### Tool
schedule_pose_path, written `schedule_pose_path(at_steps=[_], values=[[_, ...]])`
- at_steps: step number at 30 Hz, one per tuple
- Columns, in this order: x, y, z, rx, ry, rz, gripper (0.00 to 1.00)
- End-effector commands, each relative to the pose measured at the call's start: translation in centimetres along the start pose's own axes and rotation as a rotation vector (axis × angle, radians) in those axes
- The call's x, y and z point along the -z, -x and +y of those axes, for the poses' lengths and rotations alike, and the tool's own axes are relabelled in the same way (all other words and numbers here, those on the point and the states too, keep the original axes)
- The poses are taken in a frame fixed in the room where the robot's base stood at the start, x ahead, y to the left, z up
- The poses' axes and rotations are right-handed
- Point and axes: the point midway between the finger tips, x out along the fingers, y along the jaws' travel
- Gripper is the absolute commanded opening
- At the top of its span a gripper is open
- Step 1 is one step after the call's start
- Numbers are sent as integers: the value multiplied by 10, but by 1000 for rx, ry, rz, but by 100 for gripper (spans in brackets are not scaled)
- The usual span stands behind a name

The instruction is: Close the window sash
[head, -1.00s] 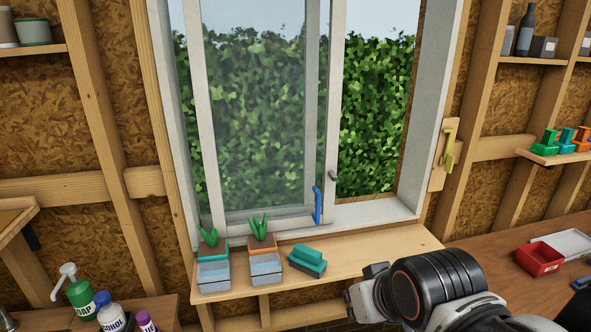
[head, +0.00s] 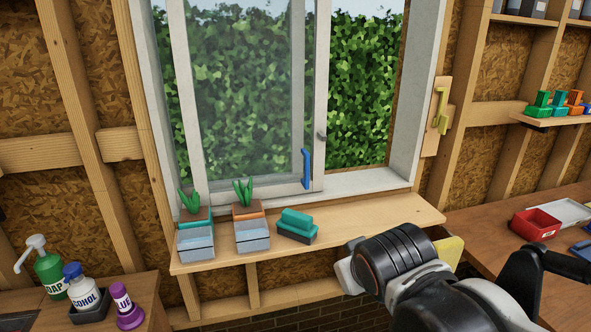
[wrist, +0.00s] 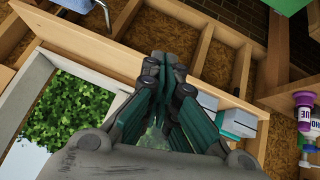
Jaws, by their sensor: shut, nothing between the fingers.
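The window sash (head: 185,105) is a glass pane in a white frame. It stands in the left and middle of the window, with a blue upright handle (head: 306,168) low on its right side. Hedge shows to its right and in a narrow strip to its left. A small grey latch (head: 322,136) is on the white upright beside it. In the wrist view my gripper (wrist: 163,62) is shut and empty, over the sill shelf. In the head view my arm is at lower right, apart from the handle, and its fingers are hidden.
The sill shelf (head: 370,218) holds two plant boxes (head: 195,243) (head: 252,236) and a teal-topped block (head: 297,224) below the handle. Bottles (head: 50,275) stand at lower left. A red bin (head: 535,224) sits on the right bench. The shelf's right part is bare.

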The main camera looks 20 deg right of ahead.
Motion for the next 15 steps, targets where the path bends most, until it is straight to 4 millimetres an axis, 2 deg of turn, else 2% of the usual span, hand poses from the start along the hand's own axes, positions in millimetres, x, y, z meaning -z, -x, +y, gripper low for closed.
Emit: schedule_pose_path(at_steps=[9, 15], values=[[82, -36, 32, -237, 290, 126, 0], [138, -58, 34, -389, 505, 224, 0]])
